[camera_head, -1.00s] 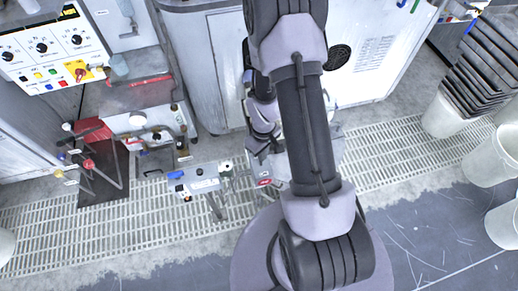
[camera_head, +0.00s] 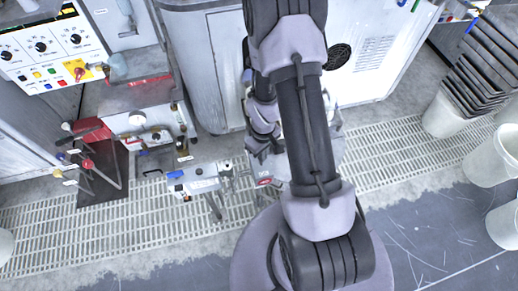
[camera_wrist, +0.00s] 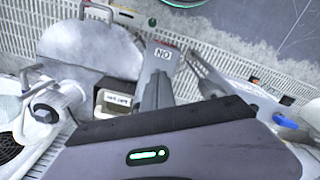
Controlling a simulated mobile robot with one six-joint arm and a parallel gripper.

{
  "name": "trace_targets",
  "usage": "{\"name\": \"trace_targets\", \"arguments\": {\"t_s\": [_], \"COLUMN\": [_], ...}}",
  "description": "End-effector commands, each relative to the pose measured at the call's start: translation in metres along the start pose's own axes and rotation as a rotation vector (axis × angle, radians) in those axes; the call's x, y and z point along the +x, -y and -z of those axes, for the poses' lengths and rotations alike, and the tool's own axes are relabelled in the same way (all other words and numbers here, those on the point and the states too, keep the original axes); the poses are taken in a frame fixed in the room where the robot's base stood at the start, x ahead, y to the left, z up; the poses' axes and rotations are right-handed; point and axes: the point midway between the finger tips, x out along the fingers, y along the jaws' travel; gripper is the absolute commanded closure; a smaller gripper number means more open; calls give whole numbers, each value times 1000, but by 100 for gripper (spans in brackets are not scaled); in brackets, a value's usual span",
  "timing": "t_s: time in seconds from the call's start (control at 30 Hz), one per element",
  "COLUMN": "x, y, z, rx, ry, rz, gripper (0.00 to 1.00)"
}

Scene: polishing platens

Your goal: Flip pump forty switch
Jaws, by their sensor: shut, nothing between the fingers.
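My gripper (camera_wrist: 158,82) shows in the wrist view as a narrow grey piece ahead of the dark wrist bar, shut and empty. Its tip is near a small plate marked "NO" as seen here (camera_wrist: 163,54); I cannot tell whether they touch. A small box with a white label (camera_wrist: 117,99) is just left of the gripper; its text is too small to read. In the head view my gripper (camera_head: 256,160) is low at the centre, partly hidden by my arm, beside a red label (camera_head: 264,182). I cannot identify the pump forty switch with certainty.
A grey box with a blue part (camera_head: 195,180) stands left of my gripper over the floor grating (camera_head: 100,235). A control panel with knobs (camera_head: 45,52) is at upper left. White buckets (camera_head: 490,163) stand at right. A large grey rounded piece (camera_wrist: 90,45) fills the wrist view's upper left.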

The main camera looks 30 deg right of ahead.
Motion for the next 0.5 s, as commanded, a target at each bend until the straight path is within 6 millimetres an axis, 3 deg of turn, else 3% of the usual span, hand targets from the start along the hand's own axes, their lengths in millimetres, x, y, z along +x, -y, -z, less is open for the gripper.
{"name": "trace_targets", "arguments": {"t_s": [0.5], "x": [8], "y": [0], "z": [0], "rx": [0], "ry": [0], "rz": [0], "gripper": [100]}}
